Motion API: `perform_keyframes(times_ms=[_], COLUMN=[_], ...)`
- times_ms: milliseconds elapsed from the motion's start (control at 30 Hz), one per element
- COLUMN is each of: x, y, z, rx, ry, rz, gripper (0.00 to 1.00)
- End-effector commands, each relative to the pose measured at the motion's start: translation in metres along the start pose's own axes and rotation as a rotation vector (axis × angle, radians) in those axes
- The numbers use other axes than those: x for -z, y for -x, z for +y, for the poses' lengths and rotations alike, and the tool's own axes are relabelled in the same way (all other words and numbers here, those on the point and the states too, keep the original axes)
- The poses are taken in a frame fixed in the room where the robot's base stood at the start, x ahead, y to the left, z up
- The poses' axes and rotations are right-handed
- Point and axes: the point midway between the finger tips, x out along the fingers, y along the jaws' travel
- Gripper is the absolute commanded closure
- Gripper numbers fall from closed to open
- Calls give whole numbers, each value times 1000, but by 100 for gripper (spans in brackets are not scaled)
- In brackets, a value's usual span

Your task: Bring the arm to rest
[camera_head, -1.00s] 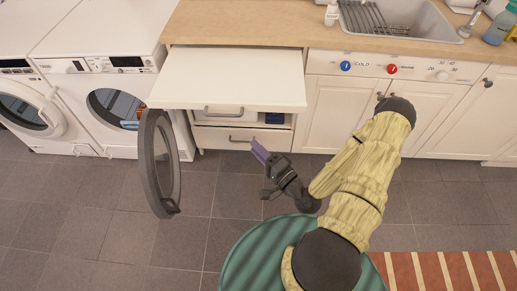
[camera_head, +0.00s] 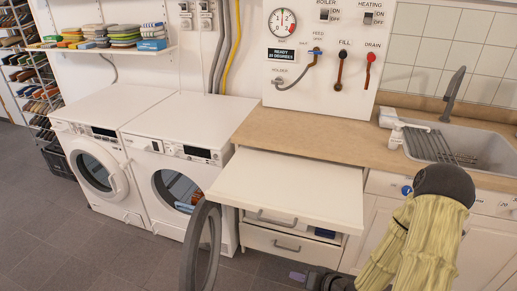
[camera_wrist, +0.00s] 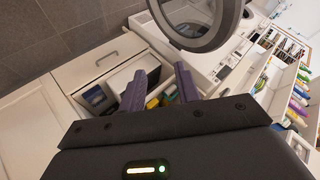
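My gripper (camera_head: 305,277) is at the bottom edge of the head view, low in front of the drawer unit and partly cut off. In the wrist view its two purple fingers (camera_wrist: 162,88) stand apart, with nothing visibly held between them. My arm, in a yellow sleeve, is bent at the lower right of the head view.
A white pull-out board (camera_head: 290,188) juts from the counter above a drawer (camera_head: 285,242). The round door (camera_head: 202,250) of the right washing machine (camera_head: 180,165) hangs open near my gripper. The sink (camera_head: 460,145) is at right. Open floor (camera_head: 80,235) lies at left.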

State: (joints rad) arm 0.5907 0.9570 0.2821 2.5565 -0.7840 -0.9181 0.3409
Motion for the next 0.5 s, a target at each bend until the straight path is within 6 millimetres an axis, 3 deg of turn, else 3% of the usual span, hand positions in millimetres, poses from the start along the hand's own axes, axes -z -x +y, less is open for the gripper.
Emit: perform_keyframes(times_ms=[267, 500], x=[22, 41], y=[34, 79], z=[9, -7], rx=[-310, -516], ry=[207, 276], rz=[-171, -267], gripper=[67, 67])
